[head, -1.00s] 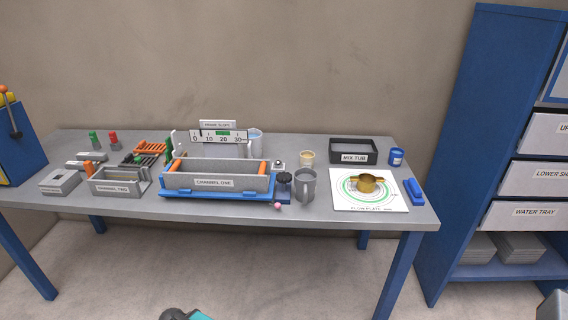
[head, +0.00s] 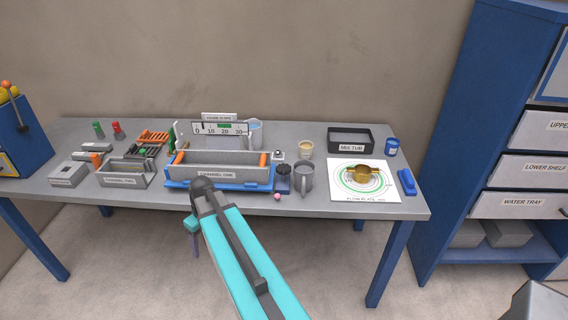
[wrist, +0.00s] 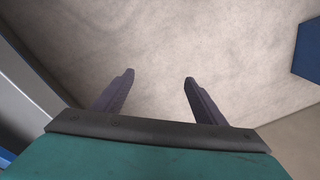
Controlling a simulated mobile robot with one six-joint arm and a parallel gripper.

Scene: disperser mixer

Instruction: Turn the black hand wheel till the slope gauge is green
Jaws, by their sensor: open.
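The slope gauge (head: 220,128) is a white plate with a 0 to 30 scale and a green band near 20, standing behind the channel one trough (head: 215,176). Its pointer is too small to read. A dark round-topped part (head: 283,170) at the trough's right end may be the black hand wheel. A small pink knob (head: 277,197) shows below it. My gripper (wrist: 158,80) is open and empty in the wrist view, over bare floor. In the head view it is mostly hidden by my arm, in front of the table and below its top, apart from the wheel.
A grey mug (head: 303,177) stands close to the right of the dark part. Further right are the flow plate (head: 340,188) with a brass pan, and the mix tub (head: 345,148). Channel two (head: 124,180) is at left. A blue shelf (head: 445,150) stands at right.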

